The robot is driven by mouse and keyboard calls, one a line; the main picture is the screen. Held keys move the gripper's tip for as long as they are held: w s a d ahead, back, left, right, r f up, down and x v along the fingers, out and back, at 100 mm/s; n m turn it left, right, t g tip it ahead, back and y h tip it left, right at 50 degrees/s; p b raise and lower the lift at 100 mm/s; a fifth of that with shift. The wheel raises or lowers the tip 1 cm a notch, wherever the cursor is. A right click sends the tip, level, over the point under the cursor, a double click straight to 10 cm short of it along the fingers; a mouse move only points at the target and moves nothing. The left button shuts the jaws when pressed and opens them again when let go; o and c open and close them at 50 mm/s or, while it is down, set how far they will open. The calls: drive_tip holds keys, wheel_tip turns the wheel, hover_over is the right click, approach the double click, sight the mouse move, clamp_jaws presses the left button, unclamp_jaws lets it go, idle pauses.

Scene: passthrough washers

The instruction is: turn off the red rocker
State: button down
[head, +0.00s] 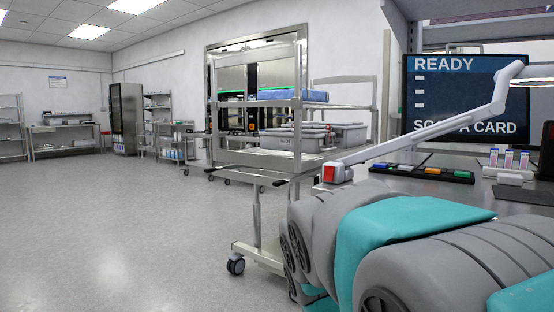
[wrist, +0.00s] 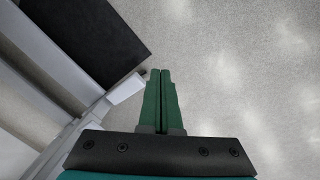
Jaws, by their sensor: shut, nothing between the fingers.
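A small red rocker (head: 330,174) shows in the head view. It sits in a pale housing at the lower left end of a light grey jointed bar, near the front edge of the bench. I cannot read its position. In the wrist view my gripper (wrist: 160,72) has two green fingers lying side by side, shut and empty, above the speckled floor. A small white block (wrist: 126,88) is just left of the fingers, with a narrow gap showing. No red face shows in the wrist view. My gripper does not show in the head view.
A steel bench (head: 450,188) on the right holds a black tray with coloured pieces (head: 422,173), several small tubes and a screen (head: 465,95). A steel cart (head: 256,150) with grey bins stands beyond. In the wrist view a dark panel (wrist: 88,38) is at upper left. Floor at left is clear.

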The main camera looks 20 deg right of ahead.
drive_tip(key=w+d+r+m+t+h, duration=0.2)
drive_tip(key=w+d+r, duration=0.1)
drive_tip(key=w+r, duration=0.65)
drive_tip(key=w+d+r+m+t+h, duration=0.1)
drive_tip(key=w+d+r+t+h, duration=0.15)
drive_tip(key=w+r, duration=0.7)
drive_tip(key=w+r+m+t+h, duration=0.1)
drive_tip(key=w+r+m, duration=0.2)
drive_tip(key=r, duration=0.6)
drive_tip(key=w+r+m+t+h, duration=0.2)
drive_tip(key=w+r+m, duration=0.1)
drive_tip(key=w+r, duration=0.5)
drive_tip(key=shift+d+r+b, duration=0.35)
drive_tip(key=shift+r+b, duration=0.1)
drive_tip(key=shift+r, duration=0.2)
drive_tip(key=shift+h, duration=0.25)
hover_over(329, 173)
drive_tip(key=a, duration=0.1)
wheel_tip(329, 173, down, 4)
drive_tip(key=f, duration=0.1)
drive_tip(key=shift+s+a+f+b, duration=0.15)
drive_tip(key=shift+f+b, duration=0.25)
drive_tip(key=shift+f, duration=0.1)
drive_tip(key=shift+s+a+f+b, duration=0.15)
drive_tip(key=shift+f+b, duration=0.25)
drive_tip(key=shift+f, duration=0.05)
drive_tip(key=shift+s+a+f+b, duration=0.15)
drive_tip(key=shift+f+b, duration=0.25)
drive_tip(key=shift+f, duration=0.1)
